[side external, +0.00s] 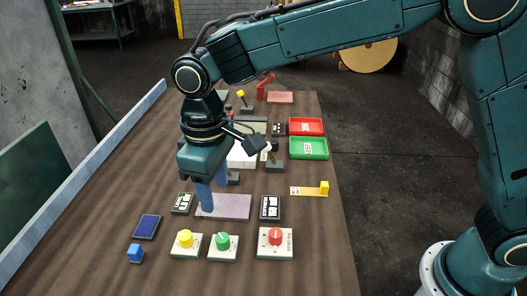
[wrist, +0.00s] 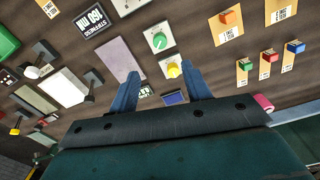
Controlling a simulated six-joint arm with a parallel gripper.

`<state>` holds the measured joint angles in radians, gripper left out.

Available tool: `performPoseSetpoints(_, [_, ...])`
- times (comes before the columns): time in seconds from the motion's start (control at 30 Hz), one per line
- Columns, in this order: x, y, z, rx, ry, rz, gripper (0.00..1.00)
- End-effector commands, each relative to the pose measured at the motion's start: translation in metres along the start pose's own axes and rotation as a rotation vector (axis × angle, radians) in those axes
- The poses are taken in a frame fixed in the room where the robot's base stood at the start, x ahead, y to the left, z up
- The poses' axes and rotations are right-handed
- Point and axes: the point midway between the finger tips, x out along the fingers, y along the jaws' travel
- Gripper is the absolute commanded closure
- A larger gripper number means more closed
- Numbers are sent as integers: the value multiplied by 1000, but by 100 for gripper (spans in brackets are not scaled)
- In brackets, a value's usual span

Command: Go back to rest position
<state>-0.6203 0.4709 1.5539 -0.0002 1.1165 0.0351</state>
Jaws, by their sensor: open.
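My gripper (side external: 212,196) hangs from my teal arm above the brown table (side external: 320,262), pointing down over a flat mauve plate (side external: 236,208). Its two blue fingers are apart with nothing between them. In the wrist view my gripper (wrist: 158,90) also shows open, and the yellow knob (wrist: 173,70) and a dark blue pad (wrist: 174,98) appear in the gap between the fingers, on the table beyond. The mauve plate (wrist: 117,60) lies to the left of the fingers there. Whether a fingertip touches the plate is hard to tell.
A yellow knob (side external: 185,238), a green knob (side external: 222,241) and a red knob (side external: 275,236) stand on plates at the front. Red (side external: 306,126) and green (side external: 309,148) trays lie at the right edge. Small levers stand farther back. A concrete wall is on the left.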

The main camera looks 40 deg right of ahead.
Motion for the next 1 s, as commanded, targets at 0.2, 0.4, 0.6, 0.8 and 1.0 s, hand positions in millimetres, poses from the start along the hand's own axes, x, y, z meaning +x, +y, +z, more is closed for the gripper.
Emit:
performPoseSetpoints(0.2, [-7,0,0,0,1,0,52])
performPoseSetpoints(0.4, [-7,0,0,0,1,0,52])
performPoseSetpoints(0.6, [-11,4,3,7,7,0,52])
performPoseSetpoints(0.8, [-28,21,18,42,37,0,52])
performPoseSetpoints(1.0, [-56,51,52,106,92,2,52])
